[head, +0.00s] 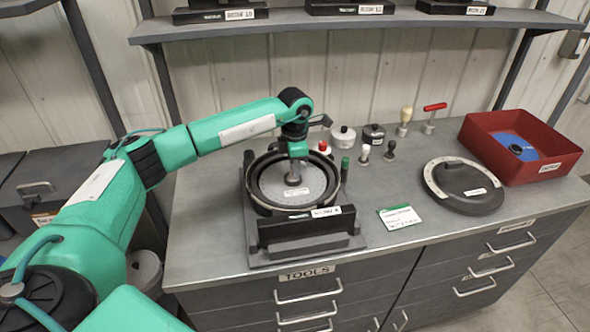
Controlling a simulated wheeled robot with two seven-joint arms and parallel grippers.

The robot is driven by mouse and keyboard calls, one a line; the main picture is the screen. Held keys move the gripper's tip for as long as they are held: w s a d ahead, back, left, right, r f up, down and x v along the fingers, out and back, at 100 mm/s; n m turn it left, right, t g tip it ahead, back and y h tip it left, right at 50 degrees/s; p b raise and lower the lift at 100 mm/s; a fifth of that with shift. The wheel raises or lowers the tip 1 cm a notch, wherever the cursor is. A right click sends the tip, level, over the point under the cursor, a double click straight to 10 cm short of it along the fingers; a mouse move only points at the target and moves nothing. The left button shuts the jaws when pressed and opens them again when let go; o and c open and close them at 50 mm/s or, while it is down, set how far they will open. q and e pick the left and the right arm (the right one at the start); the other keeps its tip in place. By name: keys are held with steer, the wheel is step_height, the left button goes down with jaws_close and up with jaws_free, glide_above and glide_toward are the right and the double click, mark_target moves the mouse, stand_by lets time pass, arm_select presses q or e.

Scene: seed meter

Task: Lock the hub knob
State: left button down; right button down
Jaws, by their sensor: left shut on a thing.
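The seed meter (263,205) sits on the grey workbench, a round black housing on a dark stand. A grey disc (270,185) with small holes lies in it, bearing a white label. My left gripper (293,177) reaches down from above and is shut on the hub knob at the disc's middle. The fingers and wrist hide most of the knob, so I cannot tell its turn angle. My right gripper is not in view.
A red bin (475,146) holding a blue disc (512,147) stands at the right. A round black cover (465,195), a white-green card (401,217) and several small knobbed tools stand on the bench. A shelf (350,21) runs above. Bare bench lies around the card.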

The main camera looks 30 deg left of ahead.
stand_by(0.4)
arm_select(q)
steer(key=c, duration=1.3)
jaws_free()
step_height(320, 180, up, 14)
steer(key=b, duration=0.3)
steer(key=shift+f, duration=0.1)
